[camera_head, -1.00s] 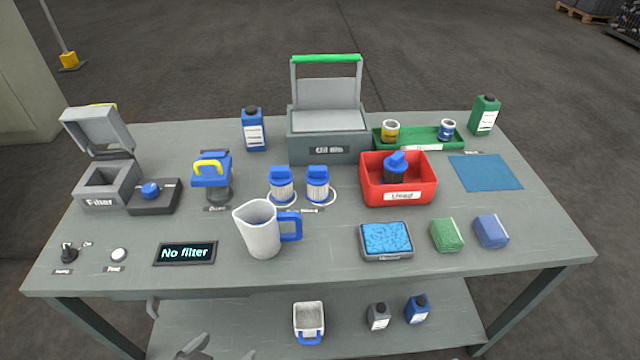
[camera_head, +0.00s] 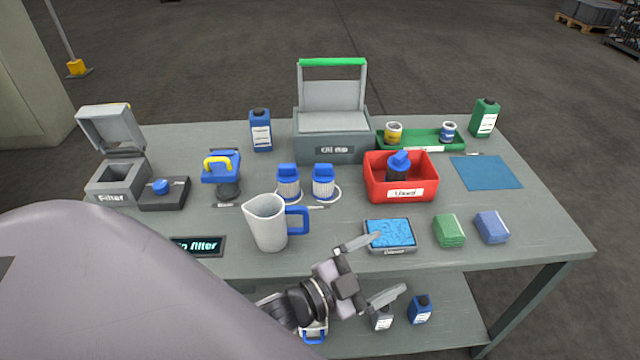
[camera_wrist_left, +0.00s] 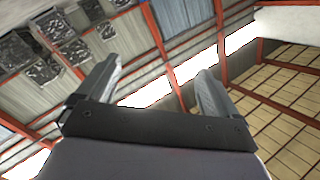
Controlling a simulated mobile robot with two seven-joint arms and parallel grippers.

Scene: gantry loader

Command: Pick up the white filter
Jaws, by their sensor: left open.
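A dark filter with a blue cap (camera_head: 398,168) sits in the red bin (camera_head: 400,190) labelled Used. My left gripper (camera_head: 388,266) is open and empty at the table's front edge, in front of the white filters and to their right. In the left wrist view its spread fingers (camera_wrist_left: 160,70) have nothing between them, and no filter shows there. My right gripper is out of view.
A pitcher (camera_head: 268,225) stands just in front of the white filters. A blue sponge tray (camera_head: 390,235) lies beside my left fingers. A grey filter housing (camera_head: 118,182) with its lid up is at left. My arm covers the table's front left.

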